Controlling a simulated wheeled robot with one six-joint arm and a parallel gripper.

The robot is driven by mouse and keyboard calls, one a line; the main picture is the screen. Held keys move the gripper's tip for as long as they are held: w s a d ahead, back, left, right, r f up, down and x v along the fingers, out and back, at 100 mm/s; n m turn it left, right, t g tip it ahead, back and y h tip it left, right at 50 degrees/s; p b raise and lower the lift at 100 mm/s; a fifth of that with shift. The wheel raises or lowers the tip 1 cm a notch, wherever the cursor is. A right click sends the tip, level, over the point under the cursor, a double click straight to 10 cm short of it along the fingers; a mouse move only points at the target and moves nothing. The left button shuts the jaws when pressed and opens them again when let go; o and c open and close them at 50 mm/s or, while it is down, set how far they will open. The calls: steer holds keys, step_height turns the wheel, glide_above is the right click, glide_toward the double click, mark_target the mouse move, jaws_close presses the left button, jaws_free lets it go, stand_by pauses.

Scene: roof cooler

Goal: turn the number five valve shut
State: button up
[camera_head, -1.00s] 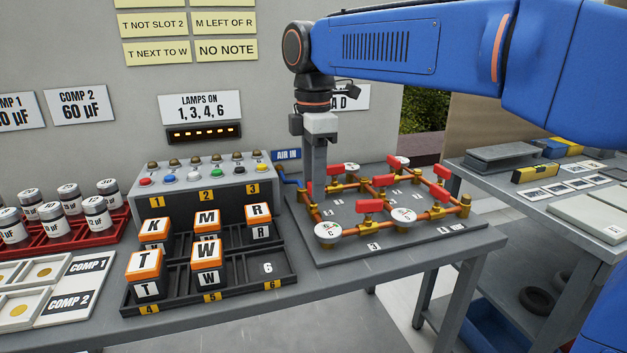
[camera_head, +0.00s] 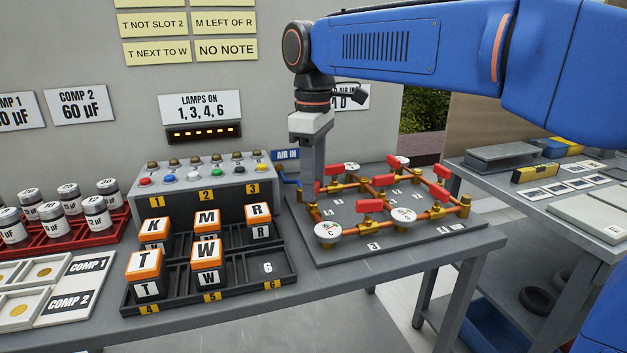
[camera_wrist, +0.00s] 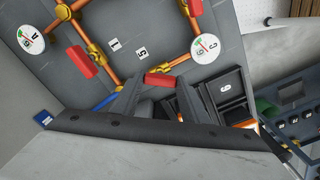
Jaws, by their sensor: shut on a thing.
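The pipe board (camera_head: 430,243) carries copper pipes with several red valve handles and round white gauges. My gripper (camera_head: 313,200) reaches down onto its left pipe run. In the wrist view my gripper (camera_wrist: 158,88) is shut on a red handle (camera_wrist: 160,79), between its two fingers. The number 5 label (camera_wrist: 142,53) lies on the board beside this handle, with the number 1 label (camera_wrist: 114,45) just beyond. The held handle appears at an angle to its pipe, but the fingers hide part of it. Gauge C (camera_head: 328,231) is at the near end of this pipe run.
Another red handle (camera_wrist: 80,62) is close to my gripper in the wrist view. The black slotted tray (camera_head: 285,297) with lettered blocks and the lamp box (camera_head: 225,180) stand to the left. A second bench (camera_head: 590,225) is at the right.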

steer(key=m, duration=0.5)
steer(key=shift+m, duration=2.4)
steer(key=o, duration=1.1)
steer(key=shift+c, duration=0.2)
step_height(320, 180, up, 17)
steer(key=shift+r, duration=0.2)
